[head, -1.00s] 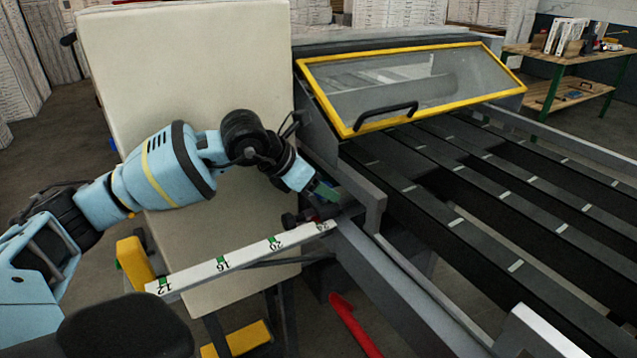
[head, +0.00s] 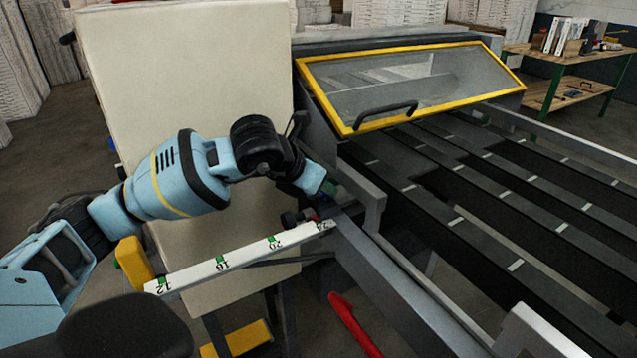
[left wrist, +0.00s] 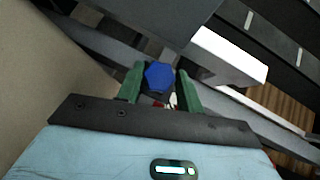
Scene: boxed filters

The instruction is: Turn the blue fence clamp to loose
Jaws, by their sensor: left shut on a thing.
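The blue fence clamp (left wrist: 159,77) shows in the left wrist view as a faceted blue knob. It sits between the two green fingers of my left gripper (left wrist: 160,88), which is shut on it. In the head view my left gripper (head: 326,190) is at the far end of the white scale bar, beside the machine's grey frame. The knob is hidden there behind my wrist. The white scale bar (head: 200,272) carries green marks and the numbers 12, 16 and 20. My right gripper is not in view.
A machine with a yellow-framed clear guard (head: 400,85) and dark slatted bed (head: 440,195) fills the right. A large cream panel (head: 180,90) stands behind my left arm. A yellow block (head: 134,263) is at the bar's near end. A red lever (head: 352,322) hangs below.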

